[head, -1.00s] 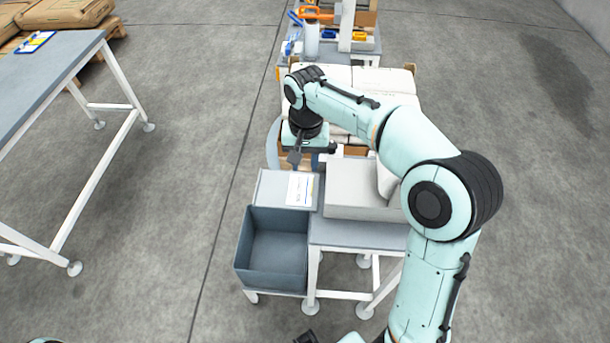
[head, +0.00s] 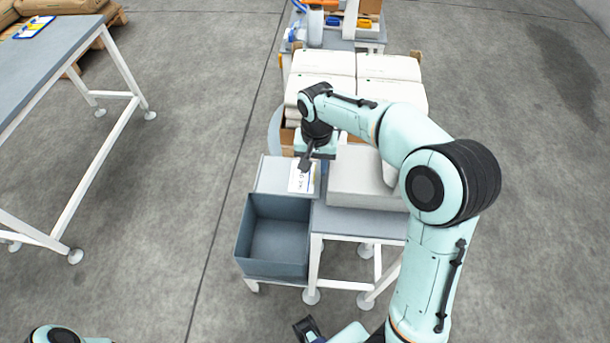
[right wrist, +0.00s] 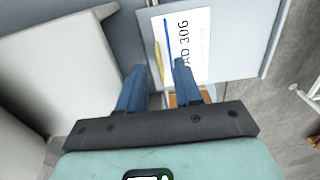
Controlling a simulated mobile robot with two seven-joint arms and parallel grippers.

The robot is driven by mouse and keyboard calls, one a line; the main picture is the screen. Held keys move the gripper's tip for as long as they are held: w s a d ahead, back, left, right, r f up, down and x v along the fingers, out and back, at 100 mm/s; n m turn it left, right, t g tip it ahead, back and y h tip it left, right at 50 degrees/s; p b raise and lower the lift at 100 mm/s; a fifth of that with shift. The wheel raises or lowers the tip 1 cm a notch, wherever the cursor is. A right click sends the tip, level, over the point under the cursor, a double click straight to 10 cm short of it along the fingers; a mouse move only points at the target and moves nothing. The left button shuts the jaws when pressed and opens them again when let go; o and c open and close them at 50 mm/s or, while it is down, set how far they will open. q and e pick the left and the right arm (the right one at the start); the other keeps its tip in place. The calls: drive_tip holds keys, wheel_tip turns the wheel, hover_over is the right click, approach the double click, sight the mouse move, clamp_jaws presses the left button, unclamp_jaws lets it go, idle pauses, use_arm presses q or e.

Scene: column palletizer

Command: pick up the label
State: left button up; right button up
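The label (head: 301,178) is a white sheet with dark print, lying flat on a light grey panel (head: 272,174) behind the dark bin. In the right wrist view the label (right wrist: 190,45) shows the print "306" and blue and yellow marks. My right gripper (head: 305,163) points down at the label's far edge. Its two blue fingers (right wrist: 161,80) are apart with nothing held between them; one overlaps the label's near edge in that view. Whether it touches the label I cannot tell. A dark and teal part at the bottom edge may be my left gripper (head: 308,328); its fingers are unclear.
An empty dark grey bin (head: 274,240) stands in front of the panel. A light grey box (head: 362,190) is close on the right. Stacked white sacks (head: 325,63) stand behind my right gripper. A grey table (head: 45,65) is at the left, with clear floor between.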

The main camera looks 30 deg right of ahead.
wheel_tip(320, 180, down, 2)
drive_tip(key=shift+c, duration=0.3)
clamp_jaws()
drive_tip(key=shift+r, duration=0.15)
